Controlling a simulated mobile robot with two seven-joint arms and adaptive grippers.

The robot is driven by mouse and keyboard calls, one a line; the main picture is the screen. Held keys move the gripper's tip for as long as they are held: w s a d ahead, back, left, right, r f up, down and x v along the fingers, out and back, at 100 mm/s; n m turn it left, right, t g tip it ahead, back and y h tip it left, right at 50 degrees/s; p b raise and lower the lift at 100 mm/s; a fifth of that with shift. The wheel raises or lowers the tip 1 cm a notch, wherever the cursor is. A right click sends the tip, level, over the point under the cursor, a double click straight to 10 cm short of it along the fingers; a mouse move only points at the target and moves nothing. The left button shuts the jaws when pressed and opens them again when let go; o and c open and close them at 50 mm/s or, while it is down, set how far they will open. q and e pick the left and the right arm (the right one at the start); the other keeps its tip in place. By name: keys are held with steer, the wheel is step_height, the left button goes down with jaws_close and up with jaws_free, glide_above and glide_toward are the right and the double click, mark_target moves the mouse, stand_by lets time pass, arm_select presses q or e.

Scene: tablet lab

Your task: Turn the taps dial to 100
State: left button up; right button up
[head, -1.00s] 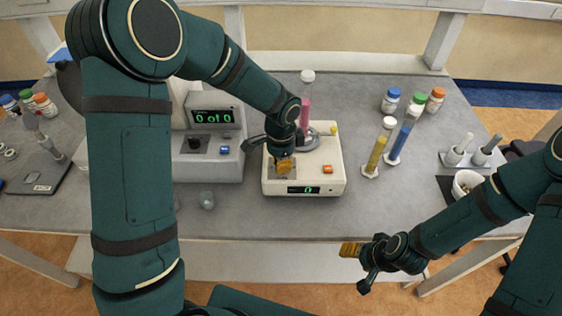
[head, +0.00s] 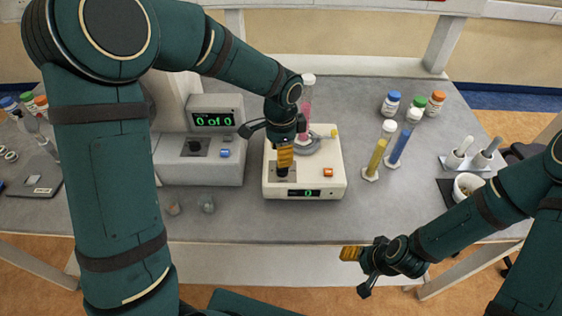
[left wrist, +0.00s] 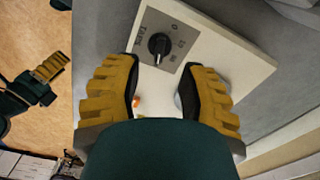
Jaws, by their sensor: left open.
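In the head view the dial (head: 283,171) is at the front left of the cream device (head: 329,188), whose display (head: 305,193) reads 0. My left gripper (head: 285,157), with yellow fingers, is over the device just above the dial. In the left wrist view my left gripper (left wrist: 160,85) is open and empty, the dial beyond its fingertips. My right gripper (head: 350,254) is beyond the table's front edge, its opening unclear.
A second machine (head: 197,172) with a "0 of 0" display stands left of the device. Cylinders with yellow (head: 376,157) and blue (head: 400,145) liquid stand right of it.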

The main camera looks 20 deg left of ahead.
arm_select(q)
step_height(320, 180, up, 6)
steer(key=shift+s, duration=0.1)
arm_select(e)
steer(key=shift+s, duration=0.1)
stand_by(0.6)
